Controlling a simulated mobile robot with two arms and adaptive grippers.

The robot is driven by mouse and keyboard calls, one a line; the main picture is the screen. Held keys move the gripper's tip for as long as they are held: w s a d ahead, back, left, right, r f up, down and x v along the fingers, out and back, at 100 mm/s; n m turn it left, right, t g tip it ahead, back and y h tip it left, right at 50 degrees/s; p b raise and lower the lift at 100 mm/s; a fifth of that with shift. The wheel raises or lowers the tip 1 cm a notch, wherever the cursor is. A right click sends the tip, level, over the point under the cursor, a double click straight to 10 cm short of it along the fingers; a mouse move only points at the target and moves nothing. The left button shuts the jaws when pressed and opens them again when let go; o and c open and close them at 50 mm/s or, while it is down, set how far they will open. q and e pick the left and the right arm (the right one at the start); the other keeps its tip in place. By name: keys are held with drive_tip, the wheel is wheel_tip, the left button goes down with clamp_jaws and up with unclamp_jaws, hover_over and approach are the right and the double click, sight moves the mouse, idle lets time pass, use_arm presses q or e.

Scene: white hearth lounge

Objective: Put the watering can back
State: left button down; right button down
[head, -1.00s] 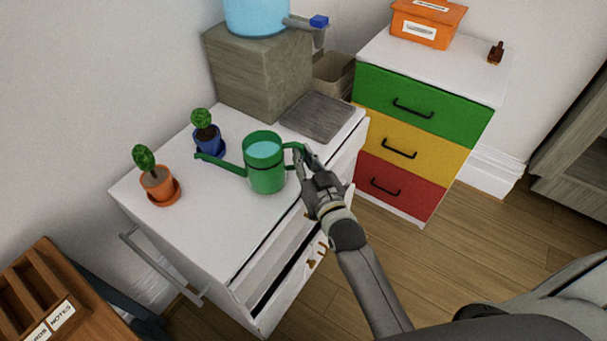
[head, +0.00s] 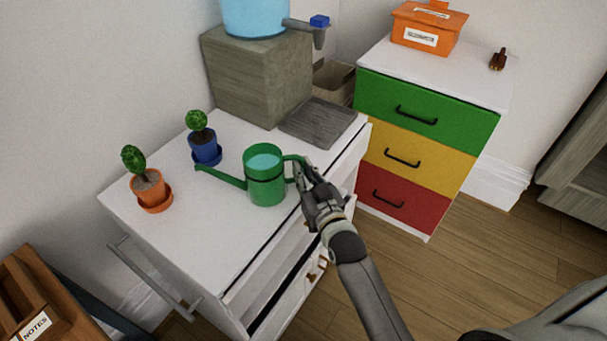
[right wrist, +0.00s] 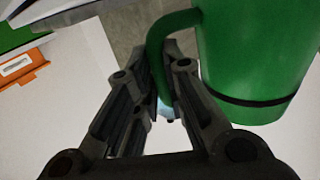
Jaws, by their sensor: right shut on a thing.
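The green watering can (head: 266,186) is upright at the white cabinet's top, its spout pointing left toward the plants. Water shows in its open top. I cannot tell whether its base touches the surface. My right gripper (head: 302,172) is shut on its handle, on the can's right side. In the right wrist view the fingers (right wrist: 158,95) close around the green handle (right wrist: 166,40), beside the can body (right wrist: 255,55). A grey square mat (head: 318,121) lies bare behind the can, below the dispenser's tap. My left gripper is not in view.
A blue-potted plant (head: 205,150) and an orange-potted plant (head: 153,192) stand left of the can. A blue water tank (head: 255,15) sits on a grey block (head: 255,75). A colored drawer unit (head: 428,115) stands at right. The cabinet's front drawers are partly open.

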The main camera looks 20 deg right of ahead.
drive_tip(key=shift+r, duration=0.2)
drive_tip(key=shift+f, duration=0.15)
drive_tip(key=c, duration=1.5)
unclamp_jaws()
drive_tip(key=shift+f, duration=0.15)
drive_tip(key=s, duration=1.2)
drive_tip(key=shift+d+b, duration=0.3)
drive_tip(key=shift+d, duration=0.1)
